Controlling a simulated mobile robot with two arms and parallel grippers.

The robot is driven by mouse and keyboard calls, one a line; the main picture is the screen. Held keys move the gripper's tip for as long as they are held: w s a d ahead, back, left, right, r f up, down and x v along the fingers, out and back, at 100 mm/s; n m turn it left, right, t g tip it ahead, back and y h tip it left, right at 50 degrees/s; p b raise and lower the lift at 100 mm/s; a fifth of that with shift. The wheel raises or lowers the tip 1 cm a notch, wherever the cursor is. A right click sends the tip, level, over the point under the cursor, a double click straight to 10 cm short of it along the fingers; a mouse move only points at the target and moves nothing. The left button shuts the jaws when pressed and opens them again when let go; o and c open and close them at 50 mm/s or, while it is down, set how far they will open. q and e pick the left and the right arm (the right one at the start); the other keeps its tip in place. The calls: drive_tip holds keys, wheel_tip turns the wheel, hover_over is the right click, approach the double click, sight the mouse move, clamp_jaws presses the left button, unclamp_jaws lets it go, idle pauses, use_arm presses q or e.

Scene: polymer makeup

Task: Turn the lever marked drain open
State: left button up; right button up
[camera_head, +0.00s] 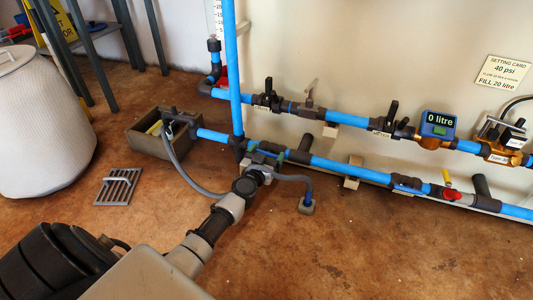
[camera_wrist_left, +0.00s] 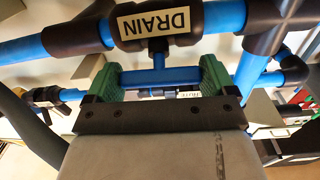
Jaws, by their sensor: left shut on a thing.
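The drain valve shows in the left wrist view as a black body with a DRAIN label (camera_wrist_left: 153,24) that reads upside down. Its lever has a black stem and a blue crossbar handle (camera_wrist_left: 160,76). My left gripper (camera_wrist_left: 160,82) has its green fingers closed on the two ends of this handle. In the head view my left gripper (camera_head: 266,157) reaches the lower blue pipe just right of the vertical blue pipe. There, my gripper and wrist mostly hide the valve and lever. My right gripper is not in view.
An upper blue pipe (camera_head: 352,121) has black-handled valves and a meter (camera_head: 438,124) reading 0 litre. A grey trough (camera_head: 146,147), floor grate (camera_head: 118,187) and pale basket (camera_head: 42,125) are at left.

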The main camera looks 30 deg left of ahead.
use_arm(q)
drive_tip(key=shift+n+y+p, duration=0.3)
drive_tip(key=shift+n+p, duration=0.05)
drive_tip(key=shift+n, duration=0.35)
drive_tip(key=o, duration=0.7)
drive_tip(key=shift+o, duration=0.2)
drive_tip(key=p+v, duration=0.4)
drive_tip(key=v, duration=0.6)
drive_tip(key=shift+s+p, duration=0.4)
drive_tip(key=shift+d, duration=0.1)
